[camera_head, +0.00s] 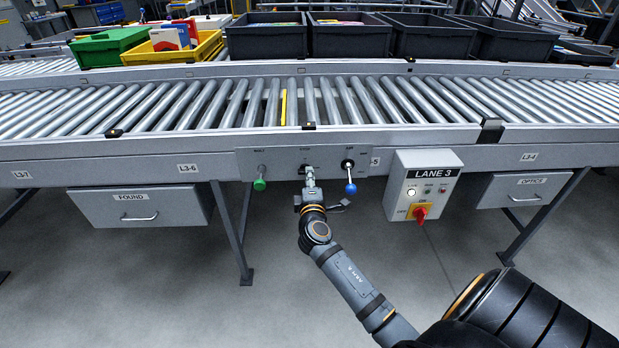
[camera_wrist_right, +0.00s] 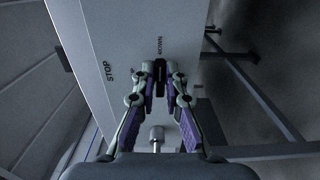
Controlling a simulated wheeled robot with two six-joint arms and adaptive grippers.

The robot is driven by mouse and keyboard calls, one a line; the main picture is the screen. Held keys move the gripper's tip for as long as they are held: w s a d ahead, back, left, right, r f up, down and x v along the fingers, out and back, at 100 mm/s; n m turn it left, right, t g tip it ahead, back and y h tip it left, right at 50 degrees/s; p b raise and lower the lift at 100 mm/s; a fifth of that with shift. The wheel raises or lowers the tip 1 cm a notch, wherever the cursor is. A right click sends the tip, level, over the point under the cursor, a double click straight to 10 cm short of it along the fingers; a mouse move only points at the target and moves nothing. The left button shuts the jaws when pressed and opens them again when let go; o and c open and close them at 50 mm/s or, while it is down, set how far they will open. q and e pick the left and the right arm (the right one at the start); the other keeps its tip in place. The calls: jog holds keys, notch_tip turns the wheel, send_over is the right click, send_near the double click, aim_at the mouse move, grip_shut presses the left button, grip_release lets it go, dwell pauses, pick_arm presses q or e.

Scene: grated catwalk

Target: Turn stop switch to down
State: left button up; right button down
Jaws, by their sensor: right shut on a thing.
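The stop switch is on the grey panel (camera_head: 262,164) on the conveyor's front rail, between a green-knobbed lever (camera_head: 260,178) and a blue-knobbed lever (camera_head: 350,178). My right gripper (camera_head: 309,178) is at this middle switch and largely covers it. In the right wrist view the fingertips (camera_wrist_right: 160,78) are shut on the switch against the panel, beside the printed words STOP and DOWN. A small silver knob-like piece (camera_wrist_right: 157,137) shows between the fingers, nearer the palm. The switch's exact position is hard to tell. My left gripper is not in view.
The roller conveyor (camera_head: 160,105) runs across above the panel, with black bins (camera_head: 430,38) behind it. A LANE 3 control box (camera_head: 423,185) with a red knob hangs close right of the blue lever. Drawers (camera_head: 140,208) hang below. The floor in front is clear.

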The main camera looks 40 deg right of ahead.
jog(key=shift+f, duration=0.1)
jog(key=c, duration=1.4)
grip_release()
jog(key=v, duration=1.2)
jog(key=shift+s+d, duration=0.1)
